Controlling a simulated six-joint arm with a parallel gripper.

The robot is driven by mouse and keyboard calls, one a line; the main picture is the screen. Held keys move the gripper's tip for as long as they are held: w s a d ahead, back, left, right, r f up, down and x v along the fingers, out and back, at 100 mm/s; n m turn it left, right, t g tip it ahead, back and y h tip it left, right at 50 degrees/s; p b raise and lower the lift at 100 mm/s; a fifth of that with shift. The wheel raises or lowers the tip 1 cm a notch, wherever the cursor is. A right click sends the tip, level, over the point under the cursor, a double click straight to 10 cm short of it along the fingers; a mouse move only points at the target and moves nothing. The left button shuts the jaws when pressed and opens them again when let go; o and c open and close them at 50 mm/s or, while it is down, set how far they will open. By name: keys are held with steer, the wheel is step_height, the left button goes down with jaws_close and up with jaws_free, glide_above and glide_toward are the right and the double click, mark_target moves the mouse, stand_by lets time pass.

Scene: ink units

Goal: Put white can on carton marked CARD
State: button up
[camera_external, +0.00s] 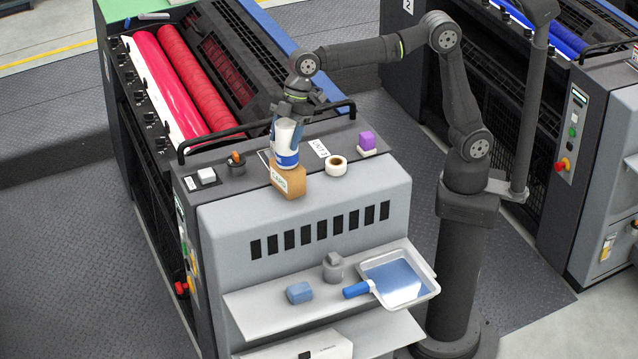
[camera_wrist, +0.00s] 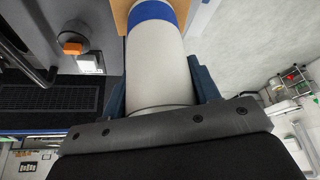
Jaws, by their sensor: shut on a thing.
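The white can (camera_external: 286,140) has a blue band near its lower end and stands upright in my gripper (camera_external: 285,122). My gripper is shut on the can, with one finger on each side of it. In the wrist view the white can (camera_wrist: 158,65) fills the middle between the fingers. The brown carton (camera_external: 289,182) marked CARD sits on the machine's top ledge, directly below the can. The can's lower end is at the carton's top; I cannot tell whether they touch. In the wrist view a strip of the carton (camera_wrist: 122,14) shows beyond the can.
A lower shelf holds a blue block (camera_external: 299,292), a grey weight (camera_external: 333,267) and a tray (camera_external: 425,269).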

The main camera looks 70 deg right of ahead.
mark_target(285, 124)
steer(key=shift+f, duration=0.1)
steer(key=o, duration=1)
steer(key=shift+o, duration=0.2)
steer(key=v, duration=1.2)
steer(key=x, duration=1.1)
steer(key=shift+a+f, duration=0.25)
steer(key=shift+f, duration=0.05)
steer(key=shift+r, duration=1.65)
steer(key=shift+f, duration=0.15)
